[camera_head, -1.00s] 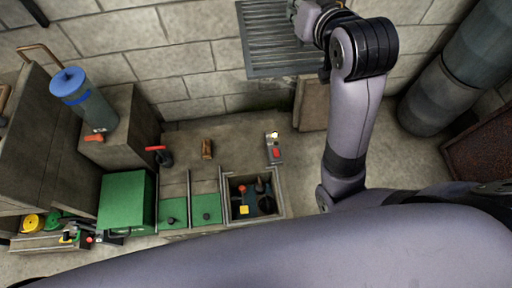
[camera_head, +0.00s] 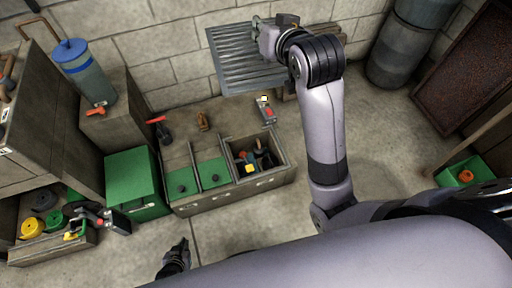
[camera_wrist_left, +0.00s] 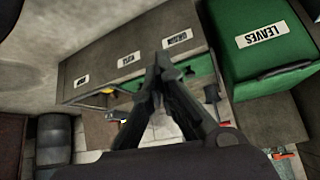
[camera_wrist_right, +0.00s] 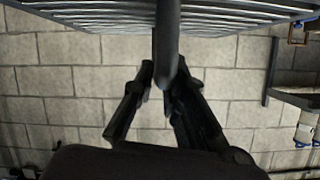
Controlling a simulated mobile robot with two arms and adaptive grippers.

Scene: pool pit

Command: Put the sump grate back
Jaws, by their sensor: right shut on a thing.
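The sump grate (camera_head: 236,62) is a grey slatted panel, held up in front of the block wall at the top of the head view. My right gripper (camera_head: 262,36) is at its upper right edge. In the right wrist view the fingers (camera_wrist_right: 158,85) are closed around a dark bar-shaped handle, with the grate's slats (camera_wrist_right: 90,14) above it. My left gripper (camera_head: 177,252) is low in the head view, apart from the grate. Its fingertips (camera_wrist_left: 156,68) meet with nothing between them. I cannot make out a sump opening.
A low bench (camera_head: 226,199) has green lids and an open compartment (camera_head: 281,166) holding small items. Beside it are a green box (camera_head: 133,178) labelled LEAVES, a blue-topped canister (camera_head: 85,72) and coloured reels (camera_head: 33,228). A rusty panel (camera_head: 465,65) leans right. Floor (camera_head: 240,235) in front is clear.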

